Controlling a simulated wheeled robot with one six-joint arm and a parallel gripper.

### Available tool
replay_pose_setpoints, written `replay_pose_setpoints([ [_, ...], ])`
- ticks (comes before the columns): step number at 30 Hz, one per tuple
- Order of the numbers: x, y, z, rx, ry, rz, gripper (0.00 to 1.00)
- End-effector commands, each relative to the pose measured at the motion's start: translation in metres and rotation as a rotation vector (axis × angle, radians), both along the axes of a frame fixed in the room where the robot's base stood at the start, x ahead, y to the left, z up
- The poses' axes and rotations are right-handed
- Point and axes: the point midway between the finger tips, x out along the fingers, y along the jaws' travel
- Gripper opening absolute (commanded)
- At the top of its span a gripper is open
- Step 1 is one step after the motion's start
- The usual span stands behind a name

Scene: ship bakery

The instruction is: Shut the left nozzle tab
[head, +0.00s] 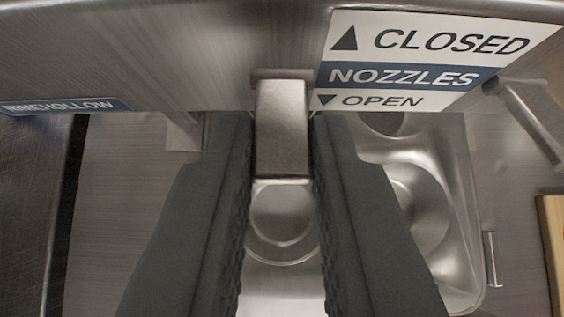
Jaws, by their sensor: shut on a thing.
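The left nozzle tab (282,145) is a short brushed-metal lever at the middle of the view. It sticks out from the lower edge of the steel panel. My gripper (284,118) has one dark ridged finger on each side of the tab and is shut on it. The sign (405,75) beside it reads CLOSED with an up arrow and OPEN with a down arrow. A second metal tab (530,120) shows at the right, apart from my gripper.
A shiny metal basin (455,215) with rounded hollows lies below the panel, partly hidden by my fingers. A small metal bracket (184,134) is left of my left finger. A blue label (65,106) is on the panel at left. A tan board edge (551,245) shows at right.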

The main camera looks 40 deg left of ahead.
Motion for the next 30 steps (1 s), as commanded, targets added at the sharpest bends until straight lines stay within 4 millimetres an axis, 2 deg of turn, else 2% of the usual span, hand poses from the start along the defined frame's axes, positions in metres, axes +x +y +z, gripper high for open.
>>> replay_pose_setpoints([
  [12, 0.003, 0.0023, 0.0079, -0.114, 0.112, 0.0, 0.0],
  [29, 0.0031, 0.0028, 0.008, -0.132, 0.131, 0.001, 0.0],
  [30, 0.003, 0.0028, 0.0081, -0.132, 0.131, 0.001, 0.22],
])
